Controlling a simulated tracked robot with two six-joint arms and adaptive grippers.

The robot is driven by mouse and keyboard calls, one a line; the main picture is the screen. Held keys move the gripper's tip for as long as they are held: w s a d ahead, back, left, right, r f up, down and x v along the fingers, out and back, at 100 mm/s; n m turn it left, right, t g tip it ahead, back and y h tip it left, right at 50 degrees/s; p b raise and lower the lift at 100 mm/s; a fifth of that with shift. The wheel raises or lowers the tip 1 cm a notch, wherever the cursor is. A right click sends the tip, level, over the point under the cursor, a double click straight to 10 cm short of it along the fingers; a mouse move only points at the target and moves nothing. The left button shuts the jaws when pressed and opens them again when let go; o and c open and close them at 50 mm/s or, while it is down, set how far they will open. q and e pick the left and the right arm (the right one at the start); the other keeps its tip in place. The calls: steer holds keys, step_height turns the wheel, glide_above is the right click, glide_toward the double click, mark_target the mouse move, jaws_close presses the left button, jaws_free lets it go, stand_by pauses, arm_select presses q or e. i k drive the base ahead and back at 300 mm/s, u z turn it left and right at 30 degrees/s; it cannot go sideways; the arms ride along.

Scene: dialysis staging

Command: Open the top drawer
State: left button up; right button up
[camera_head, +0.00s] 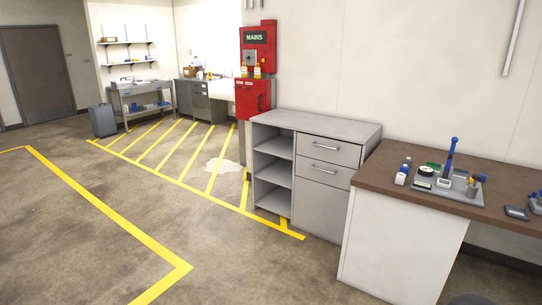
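The top drawer (329,151) is in a grey cabinet (318,125) right of centre. Its front looks flush with the cabinet, so it appears shut. A horizontal bar handle (325,147) runs across the upper part of its front. A second drawer front (322,173) with its own bar handle sits directly below. Open shelves (272,171) fill the cabinet's left side. Neither of my grippers shows in this view. The cabinet stands some distance ahead of me.
A brown-topped bench (388,163) holding a tray of tools (448,184) adjoins the cabinet on the right. A red MAINS box (258,50) hangs behind the cabinet. The floor (215,250) with yellow lines is clear ahead and left. A grey case (103,119) stands far left.

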mark_target(344, 154)
steer(key=z, duration=0.05)
steer(key=i, duration=4.3)
steer(key=z, duration=0.15)
